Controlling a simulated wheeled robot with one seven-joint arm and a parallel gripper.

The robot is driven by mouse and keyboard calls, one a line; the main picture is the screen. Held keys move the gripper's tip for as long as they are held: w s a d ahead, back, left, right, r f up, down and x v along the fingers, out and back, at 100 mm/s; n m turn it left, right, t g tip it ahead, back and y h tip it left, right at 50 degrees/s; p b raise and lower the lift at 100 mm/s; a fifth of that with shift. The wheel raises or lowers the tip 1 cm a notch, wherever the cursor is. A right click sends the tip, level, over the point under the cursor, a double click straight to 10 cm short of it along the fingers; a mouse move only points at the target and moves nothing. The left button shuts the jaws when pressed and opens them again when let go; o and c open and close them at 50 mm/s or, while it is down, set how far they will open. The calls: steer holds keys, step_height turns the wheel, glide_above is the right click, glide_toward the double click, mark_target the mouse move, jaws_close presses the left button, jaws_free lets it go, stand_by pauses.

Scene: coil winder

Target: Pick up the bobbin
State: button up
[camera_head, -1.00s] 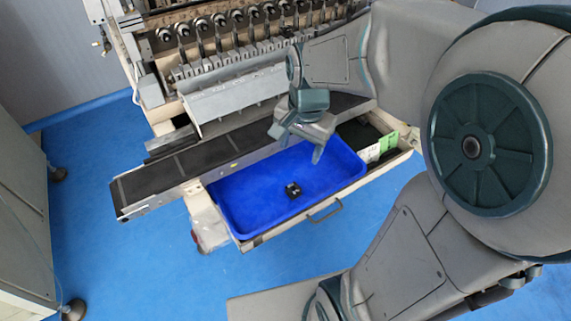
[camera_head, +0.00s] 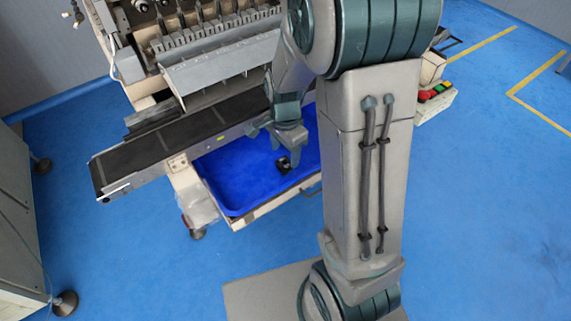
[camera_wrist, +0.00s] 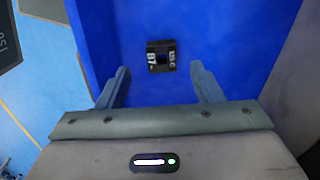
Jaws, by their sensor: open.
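The bobbin (camera_head: 283,164) is a small black piece lying on the floor of the blue tray (camera_head: 232,185). In the wrist view the bobbin (camera_wrist: 161,57) shows as a dark block with white lettering on both sides and a dark hole in its middle. My gripper (camera_wrist: 161,85) is open, its two fingers wide apart. The bobbin lies beyond the fingertips, roughly centred between them, and nothing is held. In the head view my gripper (camera_head: 283,150) hangs over the tray close to the bobbin. My arm hides the tray's right part.
The tray sits in a pulled-out drawer with a handle (camera_head: 312,191) at its front. A dark conveyor belt (camera_head: 165,155) runs behind it, below the coil winder (camera_head: 215,45). A grey cabinet (camera_head: 22,225) stands at the left. The blue floor in front is open.

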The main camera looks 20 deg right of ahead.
mark_target(284, 161)
steer(key=shift+w+f, duration=0.15)
steer(key=shift+f, duration=2.45)
steer(key=c, duration=1)
